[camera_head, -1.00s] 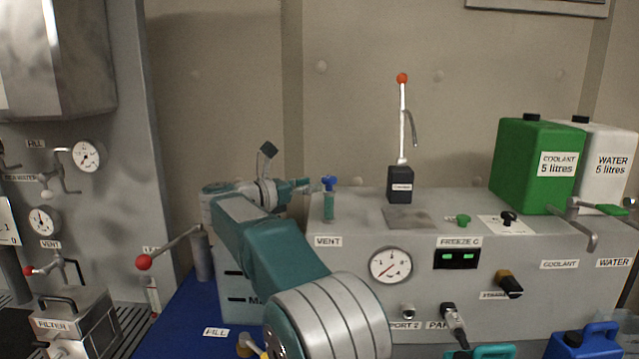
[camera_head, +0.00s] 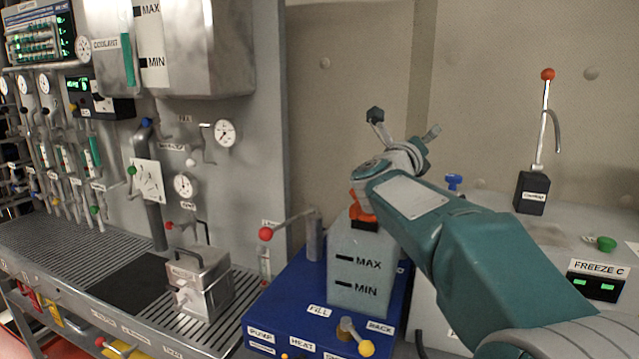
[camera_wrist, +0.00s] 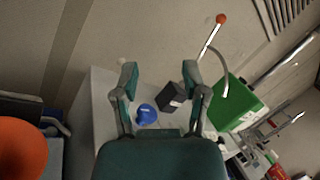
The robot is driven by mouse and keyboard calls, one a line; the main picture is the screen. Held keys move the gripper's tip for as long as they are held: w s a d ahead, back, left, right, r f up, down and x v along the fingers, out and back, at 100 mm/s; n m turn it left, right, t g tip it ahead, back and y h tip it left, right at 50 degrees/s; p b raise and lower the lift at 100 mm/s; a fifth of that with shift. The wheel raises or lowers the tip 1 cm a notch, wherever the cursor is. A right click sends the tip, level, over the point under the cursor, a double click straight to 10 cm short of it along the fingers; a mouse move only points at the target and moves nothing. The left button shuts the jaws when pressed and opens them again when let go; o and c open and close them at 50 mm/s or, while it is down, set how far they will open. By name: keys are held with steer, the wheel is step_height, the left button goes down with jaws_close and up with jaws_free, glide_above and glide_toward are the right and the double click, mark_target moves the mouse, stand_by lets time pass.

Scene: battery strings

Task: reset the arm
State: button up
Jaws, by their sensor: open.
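My teal arm reaches in from the lower right of the head view, bent, with my gripper (camera_head: 405,135) at its far end near the back wall. The gripper is above and behind the tank marked MAX and MIN (camera_head: 362,262). In the wrist view my gripper (camera_wrist: 160,88) shows two spread fingers with nothing between them touching either one. A blue valve knob (camera_wrist: 146,114) and a black box (camera_wrist: 171,97) lie beyond the fingers, over the grey cabinet.
A blue base unit (camera_head: 290,310) with a red-knobbed lever (camera_head: 266,233) stands below the gripper. A filter box (camera_head: 198,280) sits on the left bench. A red-tipped lever (camera_head: 547,75) rises at right. A green canister (camera_wrist: 238,102) shows in the wrist view.

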steer(key=s+a+f+n+y, duration=0.4)
steer(key=s+n+y, duration=0.25)
steer(key=n, duration=0.45)
steer(key=s+a+f+n+y, duration=0.45)
steer(key=s+n+y, duration=0.2)
steer(key=n, duration=0.55)
steer(key=s+d+f+n+g, duration=0.1)
steer(key=s+f+n+g, duration=0.4)
steer(key=s+f, duration=0.5)
steer(key=s+d+f+n+g, duration=0.2)
steer(key=s+f+n+g, duration=0.3)
steer(key=s+f, duration=0.5)
steer(key=s+n, duration=0.2)
steer(key=s, duration=0.2)
steer(key=shift+s+f+n+g, duration=0.2)
steer(key=shift+s+n+g, duration=0.1)
steer(key=shift+s, duration=0.1)
